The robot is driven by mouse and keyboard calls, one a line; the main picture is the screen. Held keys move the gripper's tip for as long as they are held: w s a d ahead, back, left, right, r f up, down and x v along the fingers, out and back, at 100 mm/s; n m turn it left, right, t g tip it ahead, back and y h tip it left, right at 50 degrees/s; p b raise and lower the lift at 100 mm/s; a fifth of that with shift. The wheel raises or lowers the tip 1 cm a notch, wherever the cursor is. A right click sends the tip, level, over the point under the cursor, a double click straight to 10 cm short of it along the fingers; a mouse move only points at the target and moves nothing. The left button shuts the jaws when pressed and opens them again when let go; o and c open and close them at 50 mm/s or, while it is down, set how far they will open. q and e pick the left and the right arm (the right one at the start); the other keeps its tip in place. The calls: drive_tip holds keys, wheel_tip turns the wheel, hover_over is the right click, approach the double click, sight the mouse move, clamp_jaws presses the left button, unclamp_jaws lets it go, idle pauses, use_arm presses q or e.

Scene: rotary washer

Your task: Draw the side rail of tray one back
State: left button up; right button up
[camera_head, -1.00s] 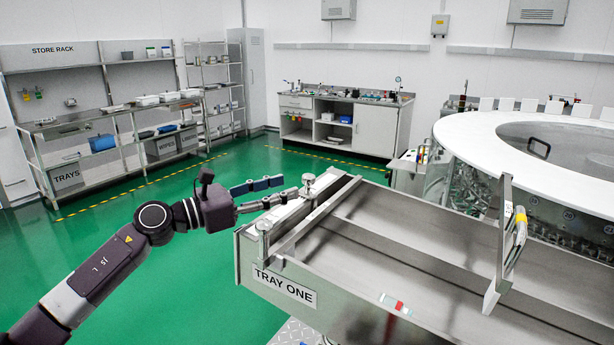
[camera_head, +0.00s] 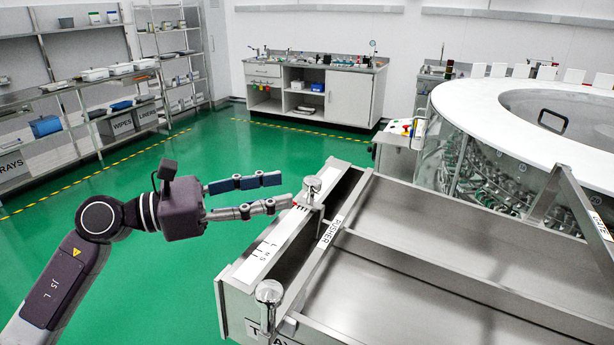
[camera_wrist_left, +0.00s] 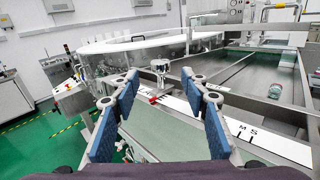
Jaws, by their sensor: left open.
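Tray one (camera_head: 420,222) is a long steel tray reaching from the front to the right. On its left edge, a metal side rail carries a white scale strip (camera_head: 262,255) with letters. A round far knob (camera_head: 311,188) and a near knob (camera_head: 269,292) stand at its ends. My left gripper (camera_head: 280,192) is open, its blue-padded fingers just left of the far knob. In the left wrist view, the far knob (camera_wrist_left: 160,68) stands beyond and between the spread fingers, apart from them, with a red mark below it. My right gripper is not in view.
A bar marked PUSHER (camera_head: 330,232) crosses the tray, and a bar marked GATE (camera_head: 598,226) stands at the right. The round white-topped washer (camera_head: 480,108) is behind. A bench (camera_head: 350,100) stands at the back. Green floor (camera_head: 215,185) is clear left of the tray.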

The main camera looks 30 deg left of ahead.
sight(310, 179)
use_arm(q)
drive_tip(key=x, duration=0.1)
drive_tip(key=p+x, duration=0.1)
drive_tip(key=x, duration=0.1)
drive_tip(key=shift+w+d+r+p, duration=0.15)
drive_tip(key=shift+d+r+p, duration=0.15)
drive_tip(key=shift+d, duration=0.15)
drive_tip(key=p+x, duration=0.1)
drive_tip(key=x, duration=0.1)
drive_tip(key=shift+w+d+f, duration=0.15)
drive_tip(key=shift+w, duration=0.3)
drive_tip(key=shift+w+d, duration=0.15)
drive_tip(key=shift+w+f, duration=0.15)
drive_tip(key=c, duration=0.5)
clamp_jaws()
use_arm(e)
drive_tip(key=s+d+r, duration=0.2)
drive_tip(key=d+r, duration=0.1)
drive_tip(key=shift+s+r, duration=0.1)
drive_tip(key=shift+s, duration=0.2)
